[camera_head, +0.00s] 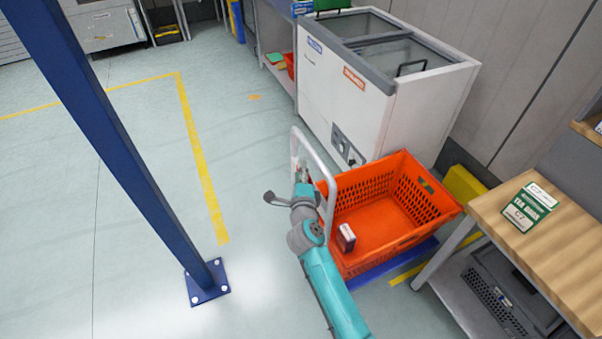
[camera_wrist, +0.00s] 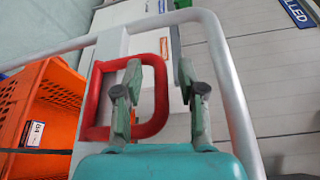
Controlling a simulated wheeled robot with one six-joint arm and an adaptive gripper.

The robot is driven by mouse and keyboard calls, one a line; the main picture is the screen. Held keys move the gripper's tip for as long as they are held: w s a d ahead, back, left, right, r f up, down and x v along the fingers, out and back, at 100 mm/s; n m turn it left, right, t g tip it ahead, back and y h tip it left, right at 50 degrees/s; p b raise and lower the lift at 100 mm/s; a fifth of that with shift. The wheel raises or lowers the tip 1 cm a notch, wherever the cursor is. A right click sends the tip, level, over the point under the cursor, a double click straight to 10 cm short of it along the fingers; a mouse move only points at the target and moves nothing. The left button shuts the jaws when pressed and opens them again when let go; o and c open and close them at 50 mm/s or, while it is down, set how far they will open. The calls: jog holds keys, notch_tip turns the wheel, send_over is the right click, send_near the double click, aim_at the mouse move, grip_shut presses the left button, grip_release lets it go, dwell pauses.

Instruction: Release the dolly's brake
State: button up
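The dolly has a silver tubular push handle (camera_head: 325,155) and a blue deck (camera_head: 400,262), with an orange tote (camera_head: 365,265) on it. In the wrist view the handle (camera_wrist: 232,85) arches around a red loop lever (camera_wrist: 94,95), which looks like the brake. My gripper (camera_wrist: 159,80) is open. The loop's right-hand bar lies between its two green-grey fingers in the picture, and the left finger overlaps the loop. I cannot tell whether either finger touches it. In the head view my gripper (camera_head: 302,172) is at the handle, and the lever is mostly hidden.
A white chest freezer (camera_head: 330,110) stands behind the dolly. A wooden-topped workbench (camera_head: 545,230) with a green-and-white box (camera_head: 530,206) is at the right. A small dark-and-white box (camera_head: 346,237) lies in the tote. A blue post (camera_head: 110,140) stands left; the floor around it is clear.

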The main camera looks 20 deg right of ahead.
jog(key=shift+s+f, duration=0.1)
jog(key=f+v, duration=0.1)
jog(key=v, duration=1)
jog(key=shift+s+a+r, duration=0.15)
jog(key=shift+s+r, duration=0.25)
jog(key=shift+r, duration=0.15)
jog(key=s+d+n+t, duration=0.25)
jog(key=s+n, duration=0.55)
jog(key=s, duration=1.1)
jog(key=s+a+r+n+g+y, duration=0.1)
jog(key=s+a+n+g+y, duration=0.1)
jog(key=s+n, duration=0.6)
jog(key=s+a+r+n+g+y, duration=0.1)
jog(key=s+a+n+y, duration=0.2)
jog(key=s+n, duration=0.5)
jog(key=s+y, duration=0.1)
jog(key=s, duration=0.6)
jog(key=shift+a+r+n+g, duration=0.3)
jog(key=shift+r+g, duration=0.05)
jog(key=shift+r, duration=0.05)
